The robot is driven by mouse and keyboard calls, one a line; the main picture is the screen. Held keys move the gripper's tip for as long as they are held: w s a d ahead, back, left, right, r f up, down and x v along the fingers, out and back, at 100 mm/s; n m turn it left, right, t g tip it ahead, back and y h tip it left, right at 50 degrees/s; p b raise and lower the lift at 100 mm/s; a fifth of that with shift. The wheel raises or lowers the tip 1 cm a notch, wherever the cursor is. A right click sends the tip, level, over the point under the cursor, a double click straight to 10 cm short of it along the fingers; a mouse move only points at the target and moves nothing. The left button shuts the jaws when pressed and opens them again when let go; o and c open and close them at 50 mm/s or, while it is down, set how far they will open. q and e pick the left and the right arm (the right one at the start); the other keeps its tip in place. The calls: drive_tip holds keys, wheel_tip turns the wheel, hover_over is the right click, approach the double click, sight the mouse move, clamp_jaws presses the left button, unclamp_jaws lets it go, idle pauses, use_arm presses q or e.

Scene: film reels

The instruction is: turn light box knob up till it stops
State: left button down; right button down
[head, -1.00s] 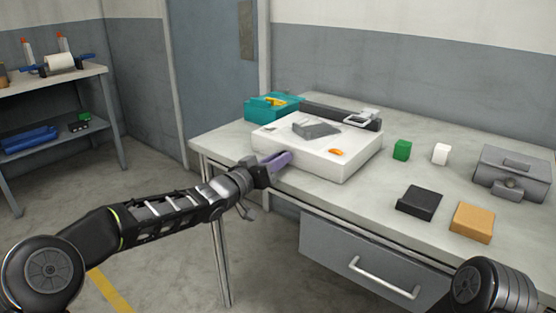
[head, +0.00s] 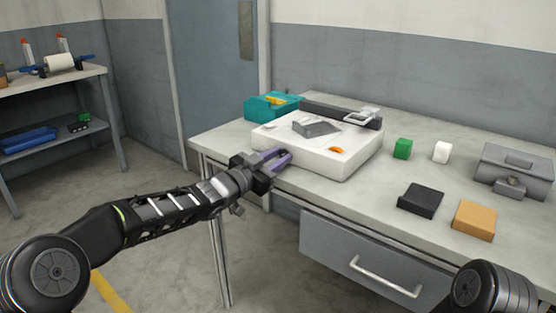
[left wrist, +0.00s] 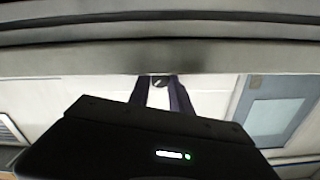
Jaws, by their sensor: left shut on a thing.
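The white light box (head: 335,160) sits on the grey table, with a grey block and an orange piece on its top. My left gripper (head: 284,157) reaches in from the left and is at the box's front left side, its purple fingers shut on the knob. In the left wrist view a small dark knob (left wrist: 160,81) shows between the fingertips of the left gripper (left wrist: 160,85). The knob is hidden in the head view. My right gripper is out of view; only part of my right arm shows at lower right.
A teal bin (head: 270,106) stands behind the box. A green block (head: 402,149), a white block (head: 441,152), a black tray (head: 420,201), an orange-tan block (head: 473,221) and a grey device (head: 513,172) are on the right. A shelf (head: 50,131) stands at far left.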

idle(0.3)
use_arm(q)
drive_tip(key=c, duration=1.2)
unclamp_jaws()
drive_tip(key=shift+o, duration=0.2)
drive_tip(key=v, duration=0.8)
drive_tip(key=shift+w, duration=0.1)
